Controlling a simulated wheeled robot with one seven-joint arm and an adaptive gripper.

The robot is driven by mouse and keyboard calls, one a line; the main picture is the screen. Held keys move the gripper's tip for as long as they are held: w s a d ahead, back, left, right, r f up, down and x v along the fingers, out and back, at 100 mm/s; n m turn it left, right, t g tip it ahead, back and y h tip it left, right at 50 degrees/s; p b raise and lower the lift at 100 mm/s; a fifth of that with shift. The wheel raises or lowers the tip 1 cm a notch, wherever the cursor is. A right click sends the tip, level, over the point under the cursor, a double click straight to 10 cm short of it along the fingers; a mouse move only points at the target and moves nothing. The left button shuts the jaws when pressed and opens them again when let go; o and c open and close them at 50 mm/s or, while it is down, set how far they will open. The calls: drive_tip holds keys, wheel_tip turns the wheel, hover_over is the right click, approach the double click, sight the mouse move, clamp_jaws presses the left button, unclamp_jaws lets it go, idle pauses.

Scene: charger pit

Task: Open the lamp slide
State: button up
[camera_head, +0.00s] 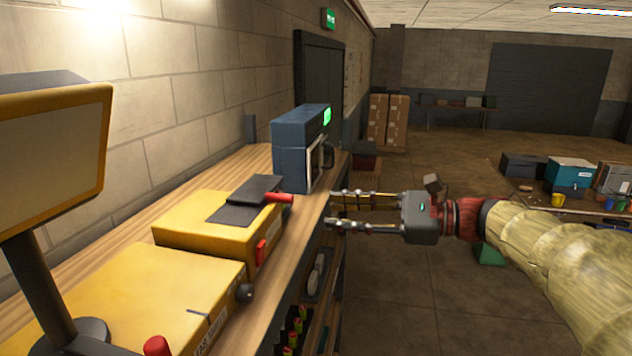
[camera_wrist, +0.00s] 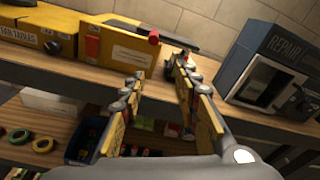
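I cannot tell for certain which part is the lamp slide. A yellow box (camera_head: 205,222) on the bench carries a dark slab (camera_head: 257,189) on top, with a red handle (camera_head: 280,198) sticking out toward the aisle. In the wrist view the same box (camera_wrist: 125,50) shows its labelled front, the red handle (camera_wrist: 154,37) and the slab (camera_wrist: 180,42) beyond it. My gripper (camera_head: 333,208) is open and empty at the bench edge, to the right of the handle and apart from it. In the wrist view its two fingers (camera_wrist: 158,68) stand spread below the handle.
A blue cabinet (camera_head: 291,165) with a door handle stands behind the yellow box. A second yellow box (camera_head: 150,290) with a black knob and a screen (camera_head: 50,145) on a stand are nearer. Shelves with bins lie under the bench (camera_head: 125,235).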

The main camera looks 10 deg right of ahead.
wheel_tip(320, 180, up, 3)
drive_tip(key=s+m+y, duration=0.1)
drive_tip(key=s, duration=0.1)
drive_tip(key=p, duration=0.2)
approach(271, 189)
drive_tip(key=a, duration=0.2)
drive_tip(key=s+a, duration=0.1)
drive_tip(key=a, duration=0.1)
drive_tip(key=shift+f, duration=0.2)
drive_tip(key=shift+s, duration=0.1)
drive_tip(key=c, duration=0.8)
clamp_jaws()
